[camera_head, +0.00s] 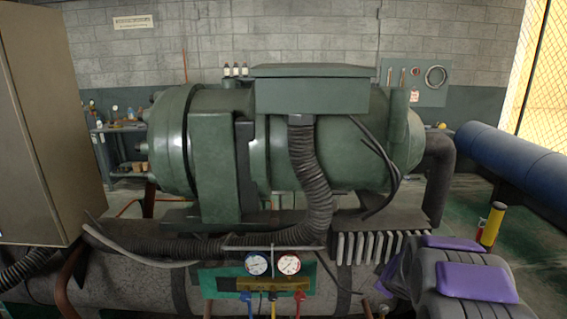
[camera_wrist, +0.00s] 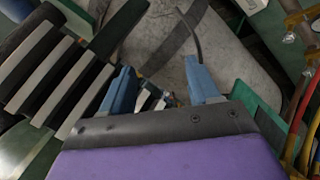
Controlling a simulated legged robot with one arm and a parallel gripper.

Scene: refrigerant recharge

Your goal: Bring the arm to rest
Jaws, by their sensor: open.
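My gripper (camera_wrist: 161,78) is in the wrist view, with two blue fingers standing apart and nothing held between them. Beyond the fingers is a pale, worn surface with a dark strap or band across it. In the head view my grey and purple arm (camera_head: 460,277) is folded at the lower right, in front of the machine. The fingers cannot be made out there.
A gauge manifold with a blue gauge (camera_head: 257,263) and a red gauge (camera_head: 289,263) stands left of my arm. Coloured hoses (camera_wrist: 301,108) run close on the right in the wrist view. A green compressor (camera_head: 330,150) fills the middle. A yellow cylinder (camera_head: 492,225) stands at right.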

